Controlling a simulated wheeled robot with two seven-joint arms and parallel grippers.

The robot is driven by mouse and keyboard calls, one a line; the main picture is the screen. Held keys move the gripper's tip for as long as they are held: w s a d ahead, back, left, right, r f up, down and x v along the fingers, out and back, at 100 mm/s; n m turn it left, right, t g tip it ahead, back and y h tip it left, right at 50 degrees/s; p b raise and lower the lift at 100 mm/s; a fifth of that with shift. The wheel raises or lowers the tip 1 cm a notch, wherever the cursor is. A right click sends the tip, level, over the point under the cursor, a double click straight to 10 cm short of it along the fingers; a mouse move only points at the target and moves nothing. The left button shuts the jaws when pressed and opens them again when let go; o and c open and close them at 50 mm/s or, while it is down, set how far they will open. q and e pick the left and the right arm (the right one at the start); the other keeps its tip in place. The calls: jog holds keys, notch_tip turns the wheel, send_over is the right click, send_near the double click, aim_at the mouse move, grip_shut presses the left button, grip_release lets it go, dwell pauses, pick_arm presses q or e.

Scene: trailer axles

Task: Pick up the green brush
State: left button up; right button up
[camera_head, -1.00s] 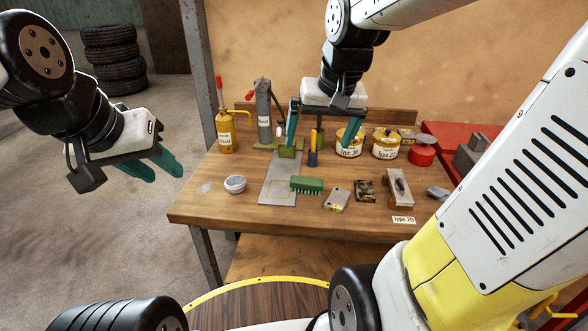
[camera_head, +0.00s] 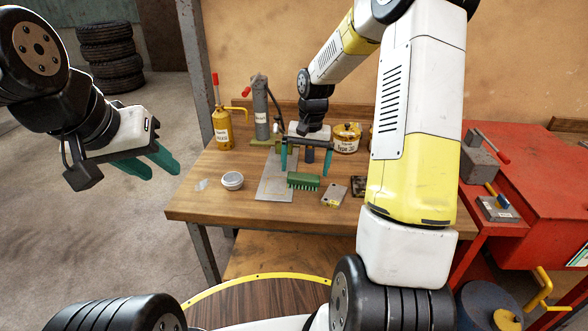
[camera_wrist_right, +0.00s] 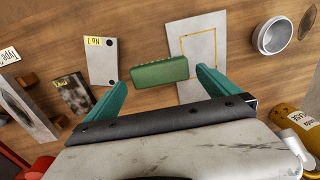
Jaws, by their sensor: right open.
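The green brush (camera_head: 303,180) lies on the wooden workbench with its bristles toward the front, at the right edge of a grey metal plate (camera_head: 277,188). My right gripper (camera_head: 303,168) is open and empty, just behind and above the brush, pointing down. In the right wrist view the brush (camera_wrist_right: 160,71) shows between and beyond the two teal fingertips (camera_wrist_right: 160,80), apart from them. My left gripper (camera_head: 160,165) is open and empty, off the left side of the bench.
An oil can (camera_head: 222,128), a jack (camera_head: 262,110) and a labelled tin (camera_head: 347,138) stand at the back. A red cabinet (camera_head: 535,195) is at the right.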

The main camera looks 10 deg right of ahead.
aim_at(304, 176)
notch_tip(304, 176, down, 5)
jog(key=shift+w+a+r, duration=0.15)
jog(key=shift+r, duration=0.05)
jog(key=shift+c, duration=0.2)
jog(key=c, duration=1.2)
jog(key=shift+r, duration=0.9)
jog(key=shift+c, duration=0.2)
jog(key=shift+s+r, duration=0.2)
jog(key=shift+r, duration=0.85)
jog(key=s+a, duration=0.2)
jog(key=s, duration=0.5)
jog(key=s+a+r, duration=0.1)
jog(key=s+a, duration=0.1)
jog(key=s, duration=0.6)
jog(key=shift+a, duration=0.25)
jog(key=shift+r, duration=0.1)
